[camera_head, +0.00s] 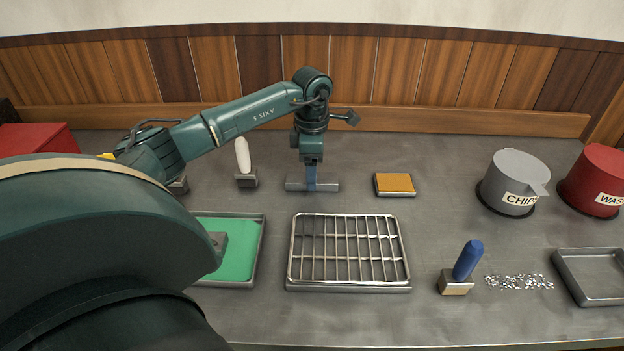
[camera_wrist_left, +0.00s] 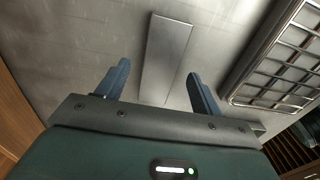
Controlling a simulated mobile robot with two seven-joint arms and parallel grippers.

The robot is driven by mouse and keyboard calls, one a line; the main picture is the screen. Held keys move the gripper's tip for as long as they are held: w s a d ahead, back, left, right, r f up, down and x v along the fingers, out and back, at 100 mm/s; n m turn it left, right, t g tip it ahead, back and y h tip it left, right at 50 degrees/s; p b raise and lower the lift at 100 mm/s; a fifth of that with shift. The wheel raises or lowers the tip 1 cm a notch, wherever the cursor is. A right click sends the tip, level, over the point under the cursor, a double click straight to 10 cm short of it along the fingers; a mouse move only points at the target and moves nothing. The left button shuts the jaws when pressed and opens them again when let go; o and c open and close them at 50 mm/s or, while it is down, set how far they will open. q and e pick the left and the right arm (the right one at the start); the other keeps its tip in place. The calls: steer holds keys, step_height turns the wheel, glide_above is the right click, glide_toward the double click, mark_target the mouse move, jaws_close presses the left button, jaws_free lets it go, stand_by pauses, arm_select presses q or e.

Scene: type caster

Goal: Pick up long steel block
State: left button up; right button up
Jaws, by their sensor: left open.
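The long steel block (camera_head: 327,185) is a plain grey bar lying flat near the back middle of the table, behind the wire rack. In the left wrist view the block (camera_wrist_left: 166,55) reaches into the space between the two blue fingers. My left gripper (camera_head: 311,186) points down over the block, with its fingers hiding the block's middle. In the left wrist view the left gripper (camera_wrist_left: 158,92) is open, with a visible gap on each side of the block. I cannot tell how high the fingertips are above the table. My right gripper is not in view.
A wire rack on a tray (camera_head: 291,270) stands in front of the block. An orange-topped pad (camera_head: 395,184) lies to its right and a white-handled tool (camera_head: 243,158) stands to its left. A green-lined tray (camera_head: 262,222), a blue-handled brush (camera_head: 467,262) and a chips bin (camera_head: 512,170) stand further off.

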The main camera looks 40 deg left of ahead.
arm_select(q)
steer(key=shift+f, duration=0.8)
steer(key=shift+c, duration=0.4)
jaws_close()
steer(key=shift+w+r, duration=0.1)
steer(key=shift+r, duration=0.1)
